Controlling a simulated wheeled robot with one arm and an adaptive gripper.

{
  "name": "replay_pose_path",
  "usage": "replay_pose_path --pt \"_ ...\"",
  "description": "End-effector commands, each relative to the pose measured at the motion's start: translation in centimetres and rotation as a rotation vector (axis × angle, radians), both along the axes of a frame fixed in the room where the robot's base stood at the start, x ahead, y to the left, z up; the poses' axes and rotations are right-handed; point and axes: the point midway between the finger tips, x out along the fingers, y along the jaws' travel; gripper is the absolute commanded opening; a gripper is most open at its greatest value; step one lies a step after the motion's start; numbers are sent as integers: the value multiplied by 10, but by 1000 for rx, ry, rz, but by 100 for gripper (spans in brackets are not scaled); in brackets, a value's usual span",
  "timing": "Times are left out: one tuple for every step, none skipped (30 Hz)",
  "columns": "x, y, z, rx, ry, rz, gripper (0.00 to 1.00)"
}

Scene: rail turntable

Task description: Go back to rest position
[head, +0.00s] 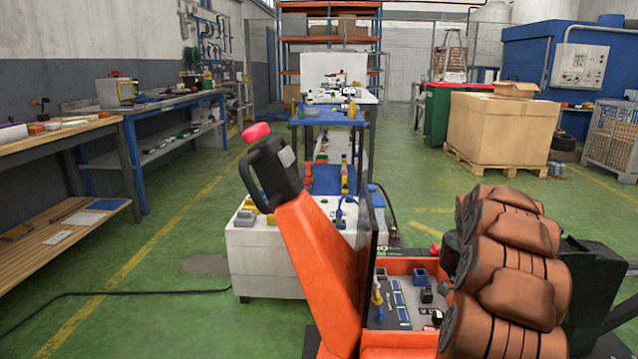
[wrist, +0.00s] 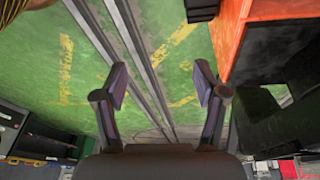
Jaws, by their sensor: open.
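My gripper (wrist: 160,80) shows in the wrist view with its two dark fingers spread apart. Nothing is between the fingers. Behind them is green floor (wrist: 78,50) with yellow markings and long grey rails or strips running across it. An orange panel and a dark block are at the right of the wrist view, apart from the fingers. I cannot make out the gripper in the head view.
A white stand (head: 262,262) with blue shelves stands ahead. A wooden workbench (head: 60,140) runs along the left. A large cardboard box (head: 500,130) sits on a pallet at right. A black cable (head: 120,292) crosses the open green floor at left.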

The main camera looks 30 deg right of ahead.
Motion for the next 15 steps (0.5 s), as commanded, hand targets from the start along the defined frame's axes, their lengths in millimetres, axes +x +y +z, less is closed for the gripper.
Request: replay_pose_path --pt "7 12 20 11 0 46 71" --pt "10 20 28 18 -1 76 71" --pt "15 32 40 30 -3 123 71" --pt "19 42 50 40 -2 161 71" --pt "22 53 60 52 -1 203 71" --pt "27 69 74 70 2 264 71" --pt "30 82 86 82 3 312 71" --pt "33 94 98 93 3 360 71" --pt "36 111 112 109 5 424 71" --pt "37 123 121 124 9 472 71" --pt "38 136 131 135 12 519 71" --pt "39 152 145 148 14 583 71" --pt "39 164 155 160 16 631 71" --pt "39 176 164 172 20 677 71" --pt "38 192 177 187 24 739 71"
